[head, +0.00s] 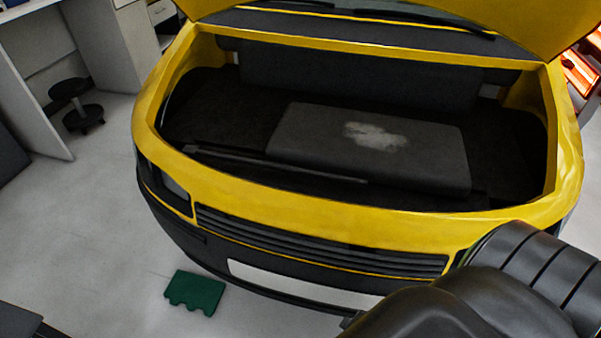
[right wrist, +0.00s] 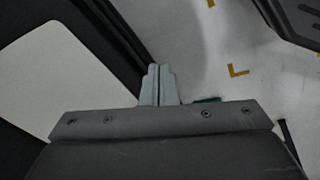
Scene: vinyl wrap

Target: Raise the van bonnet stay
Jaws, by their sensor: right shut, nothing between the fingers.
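The yellow van (head: 350,208) stands with its bonnet (head: 500,22) raised, cut off by the top edge of the head view. A thin dark bar, which looks like the bonnet stay (head: 270,164), lies low along the front of the engine bay, left of centre. My right arm enters at the lower right of the head view, in front of the bumper. My right gripper (right wrist: 158,72) shows in the right wrist view, its fingers shut and empty, over the floor beside the dark bumper and pale number plate (right wrist: 62,85). My left gripper is out of view.
A dark grey engine cover (head: 420,155) with a pale smudge fills the bay's middle. A green notched piece (head: 195,291) lies on the floor front left. A stool (head: 76,105) and white bench stand at left. The floor left of the van is mostly clear.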

